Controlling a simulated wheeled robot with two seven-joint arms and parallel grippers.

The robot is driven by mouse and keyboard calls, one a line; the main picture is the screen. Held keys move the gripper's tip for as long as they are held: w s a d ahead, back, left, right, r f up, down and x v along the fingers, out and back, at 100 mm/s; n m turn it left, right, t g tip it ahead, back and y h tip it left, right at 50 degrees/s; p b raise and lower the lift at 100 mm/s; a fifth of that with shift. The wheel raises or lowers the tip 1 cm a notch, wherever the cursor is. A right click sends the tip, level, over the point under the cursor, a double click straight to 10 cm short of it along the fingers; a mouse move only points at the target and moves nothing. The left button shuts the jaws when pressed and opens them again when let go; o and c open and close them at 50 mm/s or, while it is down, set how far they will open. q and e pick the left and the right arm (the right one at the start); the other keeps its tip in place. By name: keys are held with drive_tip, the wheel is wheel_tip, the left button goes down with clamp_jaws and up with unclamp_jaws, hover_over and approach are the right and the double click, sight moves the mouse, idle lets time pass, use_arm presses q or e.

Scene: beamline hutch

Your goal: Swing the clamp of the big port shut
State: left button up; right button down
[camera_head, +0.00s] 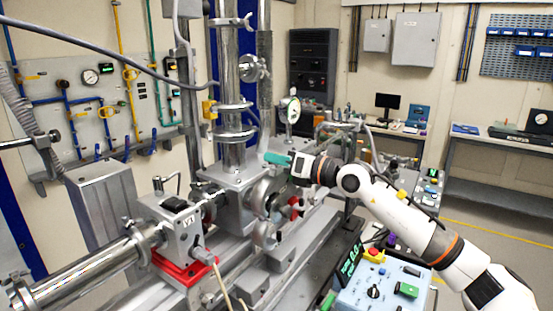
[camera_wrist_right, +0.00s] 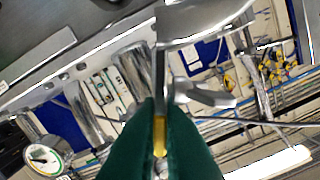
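The port's round steel flanges (camera_head: 262,195) stand on the side of the vertical chamber, near the picture's middle. Which metal part there is the swing clamp, I cannot tell surely. My right gripper (camera_head: 270,157) comes in from the right, its teal fingers just above these flanges. In the right wrist view its dark green fingers (camera_wrist_right: 165,110) are close together, with a narrow yellow strip between them. A metal edge runs down to the fingertips; I cannot tell whether they grip it. A rounded steel part (camera_wrist_right: 205,20) and a wing-shaped metal piece (camera_wrist_right: 203,95) lie just beyond the tips. My left gripper is out of view.
A steel column (camera_head: 232,120) rises behind the flanges. A valve box (camera_head: 180,228) on a red base and a horizontal steel pipe (camera_head: 85,275) are at front left. A blue control box (camera_head: 385,290) sits below my right arm.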

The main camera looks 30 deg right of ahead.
drive_tip(key=shift+d, duration=0.1)
idle(0.3)
drive_tip(key=shift+w+d+f+m, duration=0.3)
drive_tip(key=shift+d+f+m, duration=0.15)
drive_tip(key=shift+d+m, duration=0.25)
drive_tip(key=w+d+f+m, duration=0.2)
drive_tip(key=d+f+m, duration=0.4)
drive_tip(key=f+m, duration=0.5)
drive_tip(key=shift+w+d+f+m, duration=0.2)
drive_tip(key=shift+w+f+m, duration=0.1)
drive_tip(key=shift+f, duration=0.2)
drive_tip(key=c, duration=1.6)
unclamp_jaws()
